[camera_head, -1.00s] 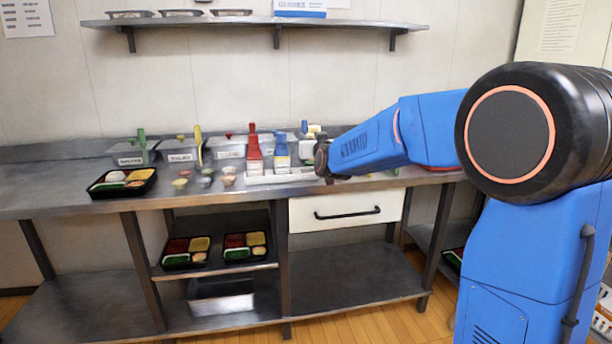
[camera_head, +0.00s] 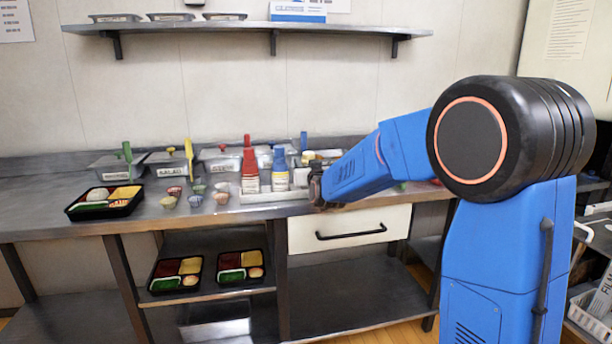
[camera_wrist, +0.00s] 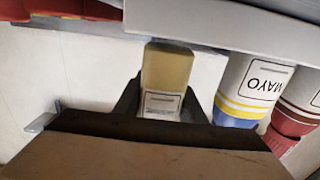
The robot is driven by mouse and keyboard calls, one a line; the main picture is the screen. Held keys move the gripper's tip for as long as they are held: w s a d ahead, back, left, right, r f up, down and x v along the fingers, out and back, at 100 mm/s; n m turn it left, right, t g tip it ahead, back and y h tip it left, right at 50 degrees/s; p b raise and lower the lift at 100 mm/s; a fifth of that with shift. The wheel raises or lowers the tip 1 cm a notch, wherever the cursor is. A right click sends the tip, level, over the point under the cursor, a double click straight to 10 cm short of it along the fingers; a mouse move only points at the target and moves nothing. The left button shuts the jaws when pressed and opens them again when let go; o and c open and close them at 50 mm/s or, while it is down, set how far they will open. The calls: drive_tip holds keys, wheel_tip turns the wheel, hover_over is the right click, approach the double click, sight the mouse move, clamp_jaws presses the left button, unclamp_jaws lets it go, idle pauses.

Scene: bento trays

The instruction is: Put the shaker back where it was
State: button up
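The shaker (camera_wrist: 166,68) is a tan, box-like container with a white label. In the wrist view, which is upside down, it stands between the two dark fingers of my gripper (camera_wrist: 160,102). The fingers appear to press on its sides, and the gripper body hides its upper end. Its other end is close to the edge of a white caddy (camera_wrist: 230,22); I cannot tell whether they touch. In the head view my gripper (camera_head: 317,190) is at the right end of the caddy (camera_head: 262,198), near the counter's front edge. The shaker is hard to make out there.
A blue-capped mayo bottle (camera_head: 280,170) and a red bottle (camera_head: 250,165) stand in the caddy. Small cups, lidded bins and a filled bento tray (camera_head: 75,212) are to the left. A white drawer (camera_head: 350,228) is below my gripper. Bare counter (camera_head: 30,205) lies at far left.

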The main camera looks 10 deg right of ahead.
drive_tip(key=shift+f, duration=1.8)
drive_tip(key=shift+f, duration=0.1)
drive_tip(key=o, duration=0.6)
drive_tip(key=shift+s, duration=0.1)
drive_tip(key=s, duration=1.2)
drive_tip(key=shift+d, duration=0.1)
